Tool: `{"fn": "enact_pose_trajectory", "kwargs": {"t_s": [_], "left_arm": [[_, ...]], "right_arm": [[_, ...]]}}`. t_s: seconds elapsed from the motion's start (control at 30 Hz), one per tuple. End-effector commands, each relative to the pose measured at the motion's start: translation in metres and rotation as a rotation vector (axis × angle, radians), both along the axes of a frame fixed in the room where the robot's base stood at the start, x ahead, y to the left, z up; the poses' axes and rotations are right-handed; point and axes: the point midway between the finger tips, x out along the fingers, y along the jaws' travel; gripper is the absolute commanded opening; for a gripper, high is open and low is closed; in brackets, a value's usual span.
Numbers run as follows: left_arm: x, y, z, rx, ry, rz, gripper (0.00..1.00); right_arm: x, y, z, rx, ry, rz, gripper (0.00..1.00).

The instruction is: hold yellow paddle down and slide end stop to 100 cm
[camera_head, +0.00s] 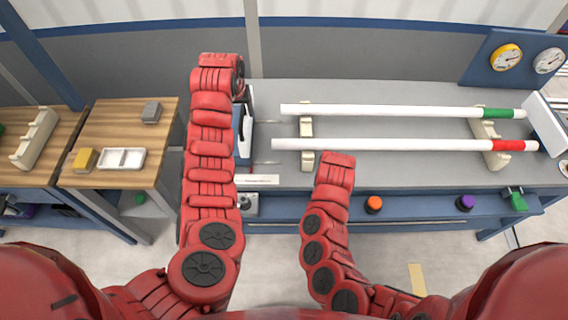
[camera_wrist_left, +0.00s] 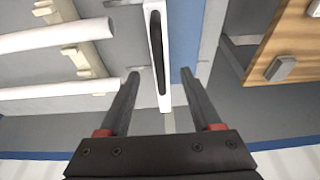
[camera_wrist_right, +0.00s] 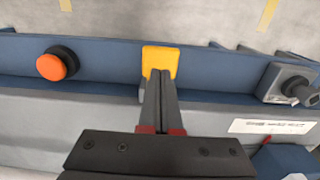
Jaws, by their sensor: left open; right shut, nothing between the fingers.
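The yellow paddle (camera_wrist_right: 160,60) sits at the bench's front edge in the right wrist view; it is hidden by my arm in the head view. My right gripper (camera_wrist_right: 160,76) is shut and empty, its fingertips overlapping the paddle's near edge; I cannot tell if they press it. The end stop, a white slotted plate (camera_wrist_left: 157,35) with a blue side, stands upright at the rail's left in the head view (camera_head: 244,148), partly behind my left arm. My left gripper (camera_wrist_left: 161,78) is open, with the plate between its fingertips in the picture; I cannot tell if it is inside the jaws.
A white pipe with a green band (camera_head: 400,111) and one with a red band (camera_head: 400,145) lie on cream supports, right of the end stop. An orange button (camera_wrist_right: 52,64) is near the paddle. A wooden table (camera_head: 103,120) stands left. Gauges (camera_head: 507,57) are back right.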

Motion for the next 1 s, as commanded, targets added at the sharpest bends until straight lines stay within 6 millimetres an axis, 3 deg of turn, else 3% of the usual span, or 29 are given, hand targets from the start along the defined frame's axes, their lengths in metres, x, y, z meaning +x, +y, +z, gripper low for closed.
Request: {"fn": "enact_pose_trajectory", "kwargs": {"t_s": [0.37, 1.0], "left_arm": [[0.0, 0.0, 0.0, 0.0, 0.0, 0.0, 0.65], [0.0, 0.0, 0.0, 0.0, 0.0, 0.0, 0.65]], "right_arm": [[0.0, 0.0, -0.001, 0.0, 0.0, 0.0, 0.0], [0.0, 0.0, -0.033, -0.001, 0.002, 0.001, 0.0]]}}
